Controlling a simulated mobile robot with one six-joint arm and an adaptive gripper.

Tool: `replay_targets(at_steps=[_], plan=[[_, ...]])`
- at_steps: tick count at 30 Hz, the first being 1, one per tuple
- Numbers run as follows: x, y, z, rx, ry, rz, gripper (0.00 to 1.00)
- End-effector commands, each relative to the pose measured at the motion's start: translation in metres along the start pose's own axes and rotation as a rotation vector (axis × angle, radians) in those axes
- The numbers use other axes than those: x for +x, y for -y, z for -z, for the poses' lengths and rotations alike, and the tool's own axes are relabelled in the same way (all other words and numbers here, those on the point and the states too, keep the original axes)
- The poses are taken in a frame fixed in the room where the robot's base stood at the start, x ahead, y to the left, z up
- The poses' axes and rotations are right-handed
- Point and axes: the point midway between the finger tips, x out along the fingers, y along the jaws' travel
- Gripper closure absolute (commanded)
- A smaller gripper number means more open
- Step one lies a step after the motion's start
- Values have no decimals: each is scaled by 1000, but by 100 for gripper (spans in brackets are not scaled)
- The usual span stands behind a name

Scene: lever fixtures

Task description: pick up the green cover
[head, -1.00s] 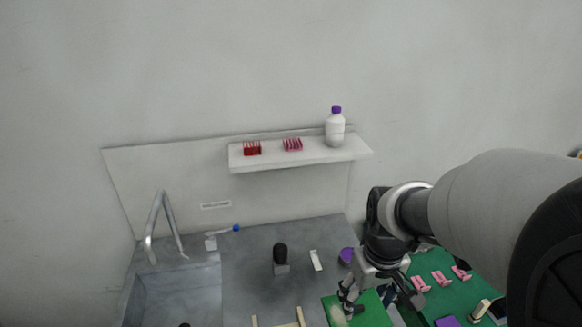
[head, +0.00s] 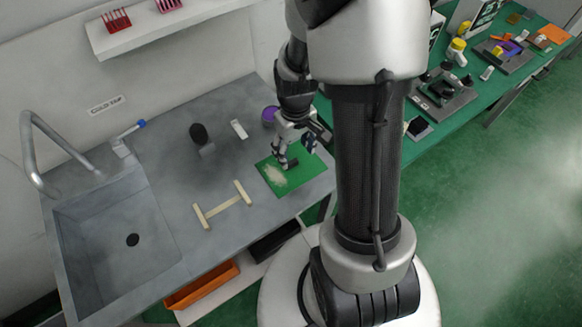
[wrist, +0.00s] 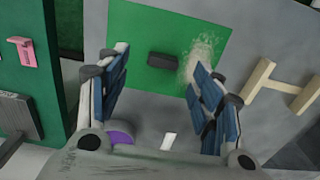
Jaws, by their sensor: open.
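The green cover (head: 302,175) is a flat green square lying on the grey counter, with a pale speckled patch (head: 275,174) on its left part. In the wrist view the cover (wrist: 140,25) shows a dark block-shaped handle (wrist: 163,60) near its middle. My gripper (head: 288,160) is over the cover. In the wrist view its blue-padded fingers (wrist: 160,78) are spread wide, with the handle showing between and beyond the tips. The fingers hold nothing. I cannot tell how high the tips are above the cover.
A pale wooden H-shaped frame (head: 222,207) lies left of the cover. A purple round item (head: 270,116), a white strip (head: 239,129) and a black-knobbed lever (head: 199,135) stand behind. The sink (head: 110,235) is at left. A green table (head: 475,100) with fixtures is at right.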

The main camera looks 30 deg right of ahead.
Motion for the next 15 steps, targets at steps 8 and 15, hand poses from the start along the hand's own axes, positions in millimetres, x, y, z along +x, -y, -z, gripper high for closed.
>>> replay_targets(at_steps=[8,15], plan=[[19,3,0,-1,1,1,40],[54,6,1,0,1,0,40]])
